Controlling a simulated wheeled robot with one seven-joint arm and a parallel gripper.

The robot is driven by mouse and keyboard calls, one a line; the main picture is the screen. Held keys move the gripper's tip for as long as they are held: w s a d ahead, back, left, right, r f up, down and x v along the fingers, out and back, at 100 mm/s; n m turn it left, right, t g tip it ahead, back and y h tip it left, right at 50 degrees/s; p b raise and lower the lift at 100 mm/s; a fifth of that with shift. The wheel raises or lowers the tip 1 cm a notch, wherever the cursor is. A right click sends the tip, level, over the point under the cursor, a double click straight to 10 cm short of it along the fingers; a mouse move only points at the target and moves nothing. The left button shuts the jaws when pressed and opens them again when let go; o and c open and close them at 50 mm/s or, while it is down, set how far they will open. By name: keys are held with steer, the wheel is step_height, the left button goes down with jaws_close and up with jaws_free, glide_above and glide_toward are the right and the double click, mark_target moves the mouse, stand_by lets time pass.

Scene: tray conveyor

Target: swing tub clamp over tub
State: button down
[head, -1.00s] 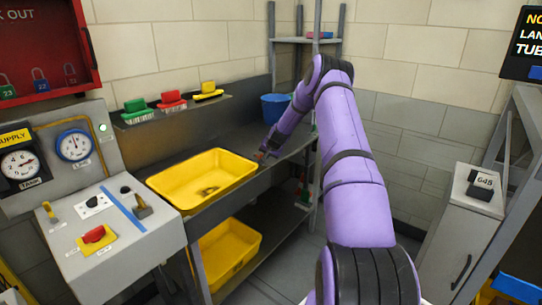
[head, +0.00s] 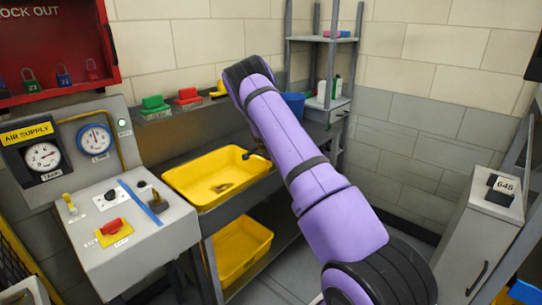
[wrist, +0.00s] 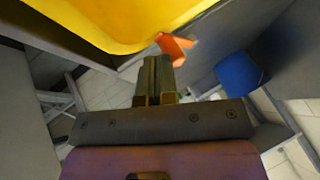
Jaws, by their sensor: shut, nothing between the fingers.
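The yellow tub (head: 215,182) sits on the bench, open side up, with a small dark patch on its floor. Its yellow wall fills the top of the wrist view (wrist: 130,22). An orange piece (wrist: 175,46), which looks like the tub clamp's handle, is close beside the tub wall just past my fingertips. My gripper (wrist: 157,60) is shut and empty; I cannot tell whether it touches the orange piece. In the head view my arm hides most of that area. A small dark part shows at the tub's right rim, too small to identify.
A blue bucket (head: 292,103) stands behind my arm, near a grey shelf rack (head: 330,40). A second yellow tub (head: 240,255) is on the lower shelf. A control console (head: 135,235) stands left. Brushes (head: 188,96) line the ledge behind.

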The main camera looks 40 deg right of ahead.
steer(key=shift+w+a+m+g+h, duration=0.3)
steer(key=shift+w+a+m+g, duration=0.1)
steer(key=shift+w+a+m, duration=0.55)
steer(key=shift+w+d, duration=0.15)
steer(key=shift+d, duration=0.1)
steer(key=shift+w+d, duration=0.2)
steer(key=shift+d, duration=0.45)
